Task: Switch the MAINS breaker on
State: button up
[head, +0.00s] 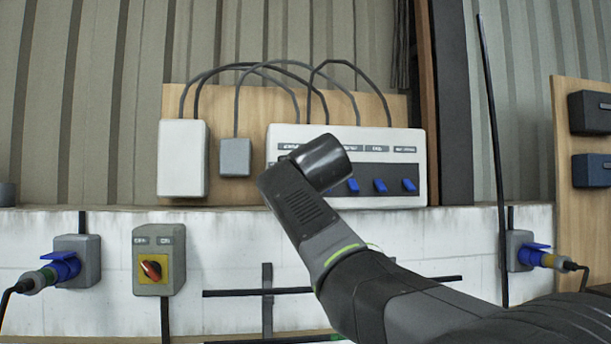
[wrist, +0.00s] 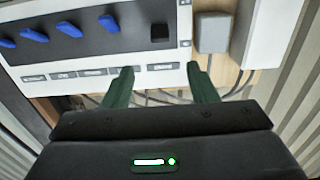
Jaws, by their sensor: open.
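A white breaker panel (head: 418,165) with a dark strip and a row of blue switches (head: 380,186) is mounted on the wooden board. Its left part is hidden by my arm in the head view. In the wrist view the panel (wrist: 185,15) appears upside down, with several blue switches (wrist: 69,29) and one black square element (wrist: 162,33) at the end of the row. The labels are too blurred to read, so I cannot tell which is MAINS. My gripper (wrist: 160,68) is open and empty, its fingers spread below the black square in that view. It is hidden in the head view.
A white box (head: 182,160) and a small grey box (head: 235,157) sit left of the panel, with black cables looping above. A thin dark pole (head: 492,140) stands to the right.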

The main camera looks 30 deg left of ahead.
jog(key=p+x, duration=0.4)
jog(key=x, duration=0.8)
jog(key=shift+p, duration=0.4)
jog(key=shift+w+a, duration=0.1)
